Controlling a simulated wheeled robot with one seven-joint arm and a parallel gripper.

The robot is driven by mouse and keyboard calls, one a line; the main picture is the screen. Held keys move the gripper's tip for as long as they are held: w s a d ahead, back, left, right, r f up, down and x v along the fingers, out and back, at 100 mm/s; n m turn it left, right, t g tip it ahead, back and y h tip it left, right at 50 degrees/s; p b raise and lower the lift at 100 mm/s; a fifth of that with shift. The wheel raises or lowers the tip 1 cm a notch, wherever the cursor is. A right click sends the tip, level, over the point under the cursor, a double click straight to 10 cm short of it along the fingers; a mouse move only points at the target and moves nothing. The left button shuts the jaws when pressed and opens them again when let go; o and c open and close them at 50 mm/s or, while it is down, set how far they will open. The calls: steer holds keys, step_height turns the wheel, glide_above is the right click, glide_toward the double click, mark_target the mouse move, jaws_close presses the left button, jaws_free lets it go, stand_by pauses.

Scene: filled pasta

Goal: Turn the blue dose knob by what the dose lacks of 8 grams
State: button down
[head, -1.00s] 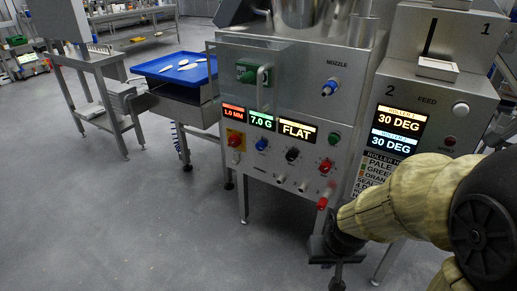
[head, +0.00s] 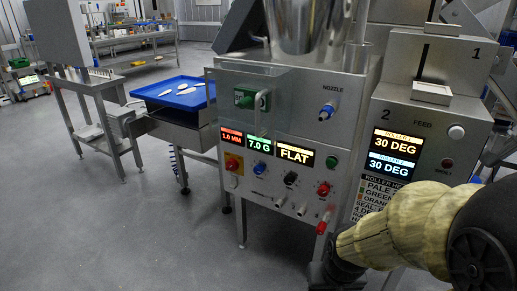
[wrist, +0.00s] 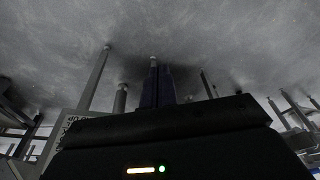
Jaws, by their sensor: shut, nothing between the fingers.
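The blue dose knob (head: 260,168) is on the machine's front panel, under a green display (head: 259,145) reading 7.0 G. The knob is upright on the panel and nothing touches it. My gripper's dark wrist end shows at the bottom of the head view, low and right of the knob, with the fingertips cut off or hidden. In the wrist view my gripper (wrist: 157,85) is shut and empty, its dark fingers together. The wrist view shows the grey floor and several metal legs, and not the knob.
Beside the dose knob are a red knob (head: 233,164), a black knob (head: 290,178) and a red knob (head: 323,189). A blue nozzle knob (head: 327,110) is higher up. A red-tipped lever (head: 322,227) sticks out low. Open floor (head: 130,235) lies to the left.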

steer(key=shift+r, duration=0.1)
steer(key=p+v, duration=0.3)
steer(key=shift+w+r, duration=0.2)
steer(key=shift+w, duration=0.15)
steer(key=c, duration=2.1)
jaws_free()
